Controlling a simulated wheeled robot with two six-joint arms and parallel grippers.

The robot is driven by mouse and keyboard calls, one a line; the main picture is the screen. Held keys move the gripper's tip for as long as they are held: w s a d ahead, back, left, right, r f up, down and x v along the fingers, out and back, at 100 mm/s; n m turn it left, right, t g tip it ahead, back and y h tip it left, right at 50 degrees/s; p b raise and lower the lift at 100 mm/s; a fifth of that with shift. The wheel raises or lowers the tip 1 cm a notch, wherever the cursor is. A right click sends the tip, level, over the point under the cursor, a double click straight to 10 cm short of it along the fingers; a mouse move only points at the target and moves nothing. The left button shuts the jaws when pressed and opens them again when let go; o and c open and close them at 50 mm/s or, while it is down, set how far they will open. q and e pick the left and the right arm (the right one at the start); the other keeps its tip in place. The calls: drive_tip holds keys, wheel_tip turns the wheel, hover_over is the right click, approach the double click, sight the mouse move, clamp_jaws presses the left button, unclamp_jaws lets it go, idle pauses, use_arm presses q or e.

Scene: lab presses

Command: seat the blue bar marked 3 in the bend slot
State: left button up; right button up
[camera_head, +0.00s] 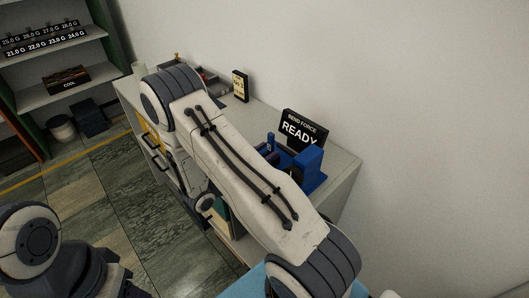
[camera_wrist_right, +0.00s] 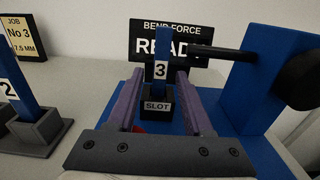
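The blue bar marked 3 (camera_wrist_right: 160,72) stands upright in the dark block labelled SLOT (camera_wrist_right: 157,106) in the right wrist view. A blue upright piece that looks like its top shows beside the forearm in the head view (camera_head: 270,141). My right gripper (camera_wrist_right: 159,76) is open, with its two purple fingers on either side of the bar and a visible gap on each side.
The blue press (camera_head: 309,163) stands right of the slot; its dark rod (camera_wrist_right: 222,55) points towards the bar. Behind is a sign reading READY (camera_head: 303,130). Bar 2 (camera_wrist_right: 17,92) stands in a grey holder at left. A job card reads No 3 (camera_wrist_right: 23,38).

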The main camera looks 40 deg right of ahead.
drive_tip(key=shift+r, duration=0.25)
drive_tip(key=shift+r+p, duration=0.45)
drive_tip(key=shift+p, duration=0.1)
drive_tip(key=a, duration=0.4)
drive_tip(key=a+b, duration=0.1)
drive_tip(key=a, duration=0.3)
drive_tip(key=s+a+b, duration=0.1)
drive_tip(key=a, duration=0.3)
drive_tip(key=shift+f, duration=0.1)
drive_tip(key=s+a+r+m+y, duration=0.3)
drive_tip(key=s+a+m+y, duration=0.2)
drive_tip(key=s+a+y, duration=0.4)
drive_tip(key=s+a+r+m+g+y, duration=0.1)
drive_tip(key=s+a+r+m+y, duration=0.3)
drive_tip(key=s+a+y, duration=0.5)
drive_tip(key=a+m+y, duration=0.1)
drive_tip(key=a+m, duration=0.1)
drive_tip(key=a, duration=0.1)
drive_tip(key=shift+s+m, duration=0.3)
drive_tip(key=shift+s, duration=0.1)
